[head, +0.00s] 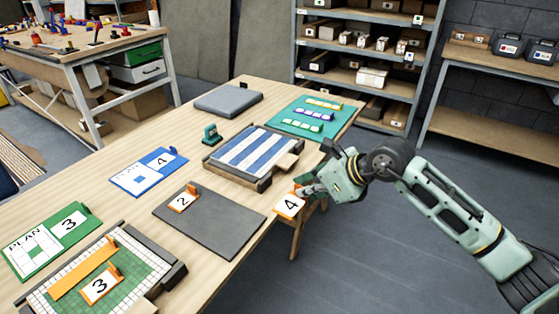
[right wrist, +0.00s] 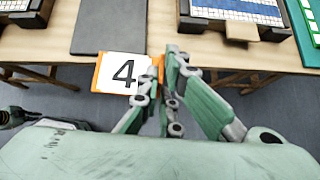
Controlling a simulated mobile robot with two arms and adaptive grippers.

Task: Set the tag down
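My right gripper (head: 306,192) is shut on an orange-edged white tag marked 4 (head: 290,205). The tag is held just off the table's near edge, in front of the gap between the dark grey mat (head: 222,232) and the blue-and-white striped panel (head: 255,150). In the right wrist view the tag (right wrist: 122,73) faces the camera at the fingertips (right wrist: 165,72), its orange handle between them. A tag marked 2 (head: 183,201) rests on the grey mat. A tag marked 3 (head: 101,287) lies on the green-and-white panel (head: 135,285). My left gripper is not in view.
Plan cards marked 4 (head: 150,170) and 3 (head: 50,240) lie along the table's far side. A grey slab (head: 228,100), a small green holder (head: 211,134) and a teal mat with coloured tiles (head: 300,125) also occupy the table (head: 140,215). Bare wood separates them.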

